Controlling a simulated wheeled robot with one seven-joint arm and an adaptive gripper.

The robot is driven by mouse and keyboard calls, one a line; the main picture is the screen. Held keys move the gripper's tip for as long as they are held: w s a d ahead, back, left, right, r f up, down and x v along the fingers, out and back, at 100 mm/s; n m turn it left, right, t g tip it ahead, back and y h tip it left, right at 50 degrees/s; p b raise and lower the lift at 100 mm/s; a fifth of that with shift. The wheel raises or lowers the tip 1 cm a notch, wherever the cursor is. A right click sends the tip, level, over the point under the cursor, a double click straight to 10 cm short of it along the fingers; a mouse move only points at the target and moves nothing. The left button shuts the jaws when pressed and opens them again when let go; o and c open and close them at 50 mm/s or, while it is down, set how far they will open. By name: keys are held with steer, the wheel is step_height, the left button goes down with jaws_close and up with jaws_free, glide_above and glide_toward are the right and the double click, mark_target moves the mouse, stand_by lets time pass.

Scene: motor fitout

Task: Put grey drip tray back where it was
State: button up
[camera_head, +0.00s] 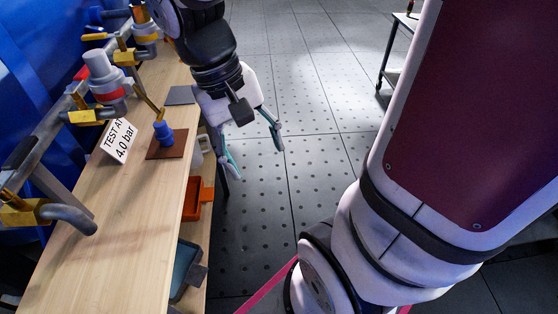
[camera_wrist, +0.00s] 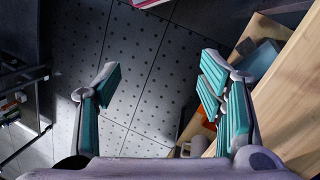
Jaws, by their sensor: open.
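My gripper (camera_head: 255,156) is open and empty. It hangs over the floor just right of the wooden bench, near the lower shelf, and its fingers stand wide apart in the wrist view (camera_wrist: 161,72). A flat grey piece (camera_head: 180,95) lies on the bench top near its right edge, left of my wrist. A blue-grey tray-like container (camera_head: 186,268) with a dark part at its side sits on the lower shelf; it also shows in the wrist view (camera_wrist: 262,60). I cannot tell which of these is the grey drip tray.
An orange bin (camera_head: 198,203) and a pale container (camera_head: 204,142) stand on the lower shelf. The bench top (camera_head: 125,225) carries a sign (camera_head: 118,142) and a blue fitting (camera_head: 163,132) on a brown mat (camera_head: 167,152). Pipes run along the left. The floor is clear.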

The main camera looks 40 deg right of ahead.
steer(key=s+a+r+n+t, duration=0.1)
steer(key=s+r, duration=0.1)
steer(key=s, duration=0.4)
steer(key=s+a+r+n+t+y, duration=0.1)
steer(key=s+a+r+n+t, duration=0.1)
steer(key=s, duration=0.4)
steer(key=shift+r, duration=0.8)
step_height(320, 180, up, 22)
steer(key=t+p, duration=0.3)
steer(key=p, duration=1.7)
steer(key=shift+n+t+y, duration=0.3)
steer(key=shift+r, duration=0.1)
